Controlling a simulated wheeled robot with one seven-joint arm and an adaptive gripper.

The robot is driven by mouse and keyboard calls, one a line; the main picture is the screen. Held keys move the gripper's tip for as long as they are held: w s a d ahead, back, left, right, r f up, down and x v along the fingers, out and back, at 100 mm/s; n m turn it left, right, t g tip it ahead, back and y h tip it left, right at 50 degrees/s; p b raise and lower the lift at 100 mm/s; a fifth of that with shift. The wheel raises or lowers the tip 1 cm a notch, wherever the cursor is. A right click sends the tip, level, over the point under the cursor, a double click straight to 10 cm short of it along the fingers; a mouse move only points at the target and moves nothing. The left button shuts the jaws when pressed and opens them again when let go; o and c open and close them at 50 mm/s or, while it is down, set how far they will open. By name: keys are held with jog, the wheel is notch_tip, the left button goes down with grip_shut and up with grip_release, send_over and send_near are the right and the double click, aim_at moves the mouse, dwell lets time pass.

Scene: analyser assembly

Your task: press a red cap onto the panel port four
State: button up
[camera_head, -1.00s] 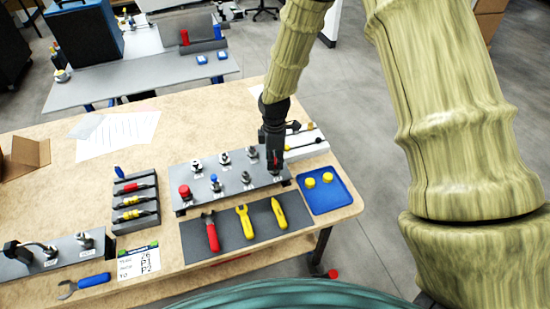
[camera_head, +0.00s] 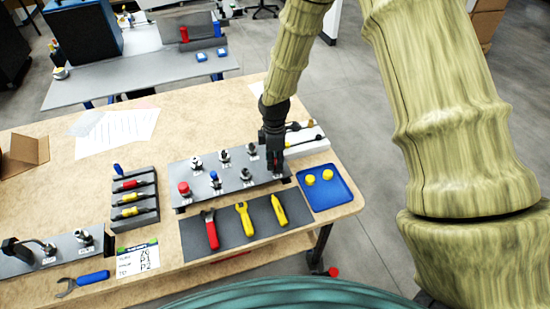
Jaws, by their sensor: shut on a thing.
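The grey panel (camera_head: 205,199) lies on the wooden bench with two rows of metal ports. A red cap (camera_head: 184,187) sits on the port at its front left, and a blue cap (camera_head: 214,176) is on the port beside it. My gripper (camera_head: 275,167) points down at the front right port of the panel. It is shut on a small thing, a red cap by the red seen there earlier. The fingers hide most of this cap and the port under it, so I cannot tell whether they touch.
A blue tray (camera_head: 344,194) with two yellow caps is right of the panel. A dark mat (camera_head: 227,243) with red and yellow tools lies in front. A rack (camera_head: 148,217) of screwdrivers stands left. A white holder (camera_head: 318,145) is just behind my gripper.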

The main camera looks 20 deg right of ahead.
jog(key=o, duration=0.8)
jog(key=shift+f, duration=0.1)
notch_tip(320, 180, up, 12)
jog(key=shift+d, duration=0.15)
dwell(0.4)
